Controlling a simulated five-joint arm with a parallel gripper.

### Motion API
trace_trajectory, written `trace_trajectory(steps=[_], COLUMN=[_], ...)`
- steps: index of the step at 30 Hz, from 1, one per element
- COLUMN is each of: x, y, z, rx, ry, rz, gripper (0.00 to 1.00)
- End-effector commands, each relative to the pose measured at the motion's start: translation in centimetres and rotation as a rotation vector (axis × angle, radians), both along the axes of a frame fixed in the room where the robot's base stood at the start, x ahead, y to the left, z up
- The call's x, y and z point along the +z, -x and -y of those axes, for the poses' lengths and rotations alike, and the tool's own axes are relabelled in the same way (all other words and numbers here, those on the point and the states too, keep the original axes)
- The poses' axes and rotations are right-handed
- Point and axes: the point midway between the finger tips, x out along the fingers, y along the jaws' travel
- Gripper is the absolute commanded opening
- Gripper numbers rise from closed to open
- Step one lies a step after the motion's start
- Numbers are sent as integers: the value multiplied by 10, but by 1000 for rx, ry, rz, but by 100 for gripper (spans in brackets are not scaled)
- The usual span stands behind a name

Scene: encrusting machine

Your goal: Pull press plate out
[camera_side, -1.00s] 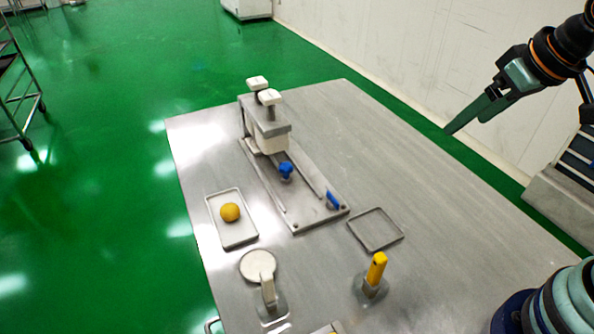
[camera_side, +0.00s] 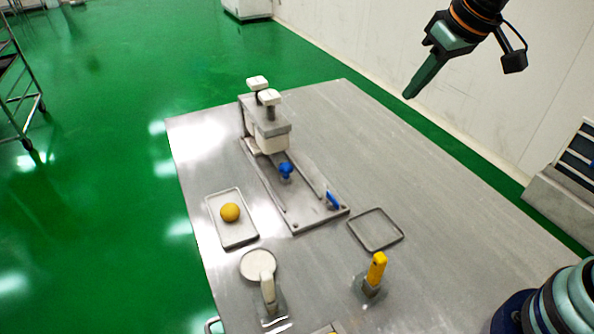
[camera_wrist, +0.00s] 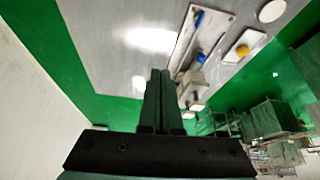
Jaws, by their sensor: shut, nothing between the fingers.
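The encrusting machine (camera_side: 267,130) stands on the metal table, with a flat base (camera_side: 305,222) reaching toward the camera. A blue knob (camera_side: 286,169) stands on the sliding part between the base rails, in front of the machine's pale block. I take this part as the press plate, but its edges are hard to tell. A smaller blue handle (camera_side: 333,200) is at the base's near right corner. My gripper (camera_side: 408,95) is shut and empty, high above and to the right of the machine, touching nothing. In the wrist view, its fingers (camera_wrist: 159,75) are together and the machine (camera_wrist: 190,85) is beyond them.
A tray (camera_side: 248,241) with a yellow ball (camera_side: 230,212) lies left of the base. An empty tray (camera_side: 393,243) lies right. A round pale press (camera_side: 258,265) and a yellow-handled tool (camera_side: 377,267) stand nearer. The table's right rear is clear.

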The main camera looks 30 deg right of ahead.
Motion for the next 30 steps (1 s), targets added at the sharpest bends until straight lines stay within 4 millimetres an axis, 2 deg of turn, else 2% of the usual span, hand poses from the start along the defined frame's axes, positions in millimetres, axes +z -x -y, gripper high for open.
trace_trajectory(steps=[3,8,15,22,30], x=[-8,-25,-69,-110,-130], y=[-33,-73,-123,-148,-156], z=[-23,-55,-111,-152,-163], rx=[39,85,156,203,214], ry=[1,2,7,10,12], rz=[-24,-46,-80,-101,-108], gripper=[0,0,0,0,0])
